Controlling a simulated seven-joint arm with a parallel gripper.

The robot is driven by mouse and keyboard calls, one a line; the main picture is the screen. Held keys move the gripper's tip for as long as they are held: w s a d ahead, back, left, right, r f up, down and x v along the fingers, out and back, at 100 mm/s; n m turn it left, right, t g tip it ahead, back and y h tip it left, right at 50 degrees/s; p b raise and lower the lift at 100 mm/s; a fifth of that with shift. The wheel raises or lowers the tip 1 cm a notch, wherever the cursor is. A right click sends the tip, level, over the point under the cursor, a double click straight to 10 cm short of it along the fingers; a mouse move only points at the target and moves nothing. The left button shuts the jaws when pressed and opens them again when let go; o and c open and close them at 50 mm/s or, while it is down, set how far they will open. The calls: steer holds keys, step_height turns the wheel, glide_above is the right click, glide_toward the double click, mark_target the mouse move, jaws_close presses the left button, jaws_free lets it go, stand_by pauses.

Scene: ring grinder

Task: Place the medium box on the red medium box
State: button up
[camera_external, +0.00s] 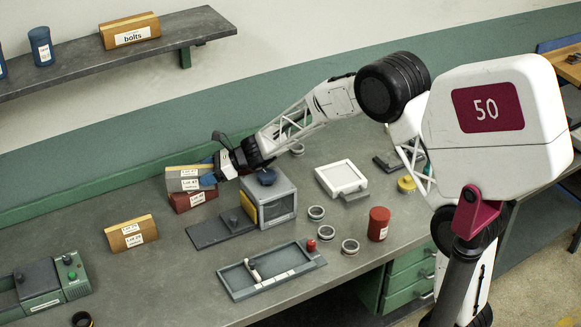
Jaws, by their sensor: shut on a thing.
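A grey box (184,180) with white labels is at the back of the bench. It sits directly above a red box (196,200) that also carries a white label; whether the two fully touch is too small to tell. My gripper (209,175) comes from the right with blue fingers and is shut on the grey box at its right end. The far finger and the back of both boxes are largely hidden. A yellow-brown box (131,234) with white labels stands apart on the bench to the front left.
A grey machine (268,203) with a window stands just right of the boxes, below my wrist. A flat dark plate (212,230) lies in front of them. A grey tray (270,272), several rings and a red can (378,224) are further right. A green device (42,285) is at front left.

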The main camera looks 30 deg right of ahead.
steer(key=shift+f, duration=0.2)
stand_by(0.3)
steer(key=o, duration=1.3)
steer(key=shift+s+d+r, duration=0.15)
steer(key=shift+d+r, duration=0.15)
steer(key=shift+d, duration=0.1)
steer(key=v, duration=1.1)
steer(key=shift+s+r, duration=0.1)
steer(key=shift+s, duration=0.05)
